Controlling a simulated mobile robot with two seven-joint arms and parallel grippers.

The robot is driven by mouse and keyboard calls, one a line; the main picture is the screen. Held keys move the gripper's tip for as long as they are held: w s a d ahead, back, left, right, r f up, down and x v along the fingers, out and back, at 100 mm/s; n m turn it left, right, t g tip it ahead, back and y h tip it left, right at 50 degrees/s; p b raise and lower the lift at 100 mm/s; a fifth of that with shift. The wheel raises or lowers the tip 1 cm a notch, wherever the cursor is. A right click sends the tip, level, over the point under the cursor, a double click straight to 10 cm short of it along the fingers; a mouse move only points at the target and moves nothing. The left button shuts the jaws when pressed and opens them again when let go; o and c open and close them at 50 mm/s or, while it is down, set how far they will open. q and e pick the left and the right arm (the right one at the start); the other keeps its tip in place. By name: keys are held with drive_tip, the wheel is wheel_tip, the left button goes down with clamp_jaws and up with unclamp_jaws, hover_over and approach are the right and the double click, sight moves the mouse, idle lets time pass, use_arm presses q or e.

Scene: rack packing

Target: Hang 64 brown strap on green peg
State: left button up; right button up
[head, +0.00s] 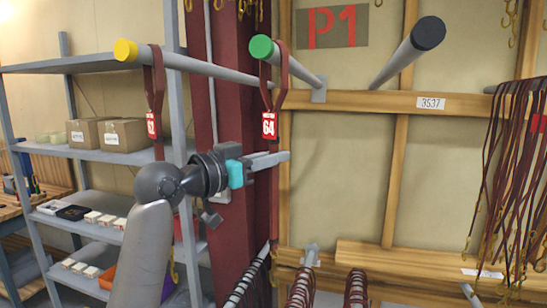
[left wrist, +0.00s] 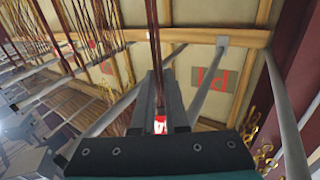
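The green peg (head: 262,47) points toward me at the upper middle of the head view. The brown strap (head: 264,84) with red tag 64 (head: 269,125) has its top loop around this peg, just behind the green tip. Its tail hangs down past my left gripper (head: 277,158), which is just below the tag. In the left wrist view the strap (left wrist: 155,40) runs between the two close-set fingers, and the tag (left wrist: 160,125) shows near their base. The left gripper looks shut on the strap. My right gripper is not in view.
Left of the green peg is a yellow-tipped peg (head: 126,50) with strap 62 (head: 152,126). Right of it is a black-tipped peg (head: 428,33), bare. A dark red post (head: 236,100) stands behind. Many straps (head: 510,160) hang at far right. Shelves (head: 60,151) with boxes are at left.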

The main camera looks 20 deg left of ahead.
use_arm(q)
drive_tip(key=o, duration=0.6)
drive_tip(key=shift+c, duration=0.2)
drive_tip(key=b+v, duration=0.3)
drive_tip(key=v, duration=1.2)
drive_tip(key=shift+b, duration=0.35)
